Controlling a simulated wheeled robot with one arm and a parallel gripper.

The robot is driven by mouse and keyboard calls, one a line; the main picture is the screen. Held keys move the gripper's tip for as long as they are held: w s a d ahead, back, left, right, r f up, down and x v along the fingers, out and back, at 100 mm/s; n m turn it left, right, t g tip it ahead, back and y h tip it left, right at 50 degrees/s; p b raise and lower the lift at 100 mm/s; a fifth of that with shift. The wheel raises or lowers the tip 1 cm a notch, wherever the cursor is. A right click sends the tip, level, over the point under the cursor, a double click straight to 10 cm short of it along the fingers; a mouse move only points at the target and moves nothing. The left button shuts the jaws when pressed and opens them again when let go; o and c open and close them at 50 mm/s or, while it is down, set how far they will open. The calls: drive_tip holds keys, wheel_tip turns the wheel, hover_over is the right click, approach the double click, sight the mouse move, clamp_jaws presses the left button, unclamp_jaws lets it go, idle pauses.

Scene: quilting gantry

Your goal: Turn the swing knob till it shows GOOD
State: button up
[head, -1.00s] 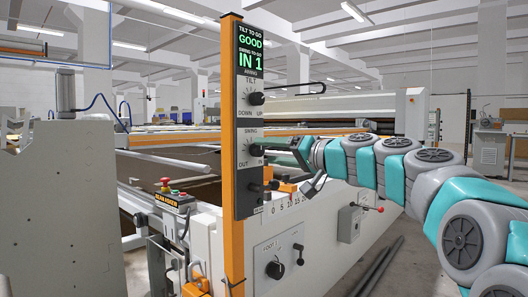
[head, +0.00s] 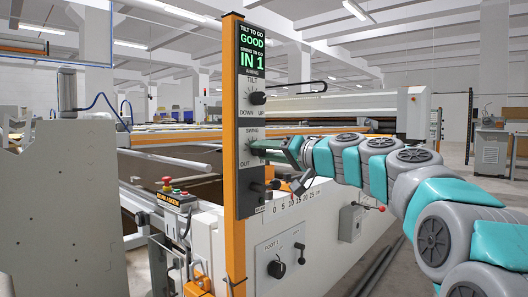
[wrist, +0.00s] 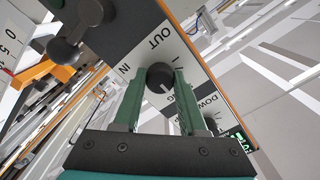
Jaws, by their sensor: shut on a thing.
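The swing knob (wrist: 160,76) is a round black knob on the grey panel (head: 245,205), between the OUT and IN marks. In the wrist view my gripper (wrist: 159,78) has its two green fingers on either side of the knob, shut on it. In the head view my gripper (head: 262,150) reaches in from the right and mostly hides the knob. The display (head: 251,50) at the panel's top shows TILT TO GO GOOD and SWING TO GO IN 1 in green.
The black tilt knob (head: 257,98) sits above the swing knob on the same panel. Another black control (head: 257,187) sits below it. An orange post (head: 230,150) runs along the panel's left side. A foot knob (head: 277,269) is on the white cabinet below.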

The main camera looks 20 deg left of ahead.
clamp_jaws()
drive_tip(key=shift+m+p, duration=0.3)
drive_tip(key=shift+m, duration=0.1)
drive_tip(key=shift+m+p, duration=1.75)
drive_tip(key=shift+m, duration=0.75)
drive_tip(key=o, duration=0.8)
unclamp_jaws()
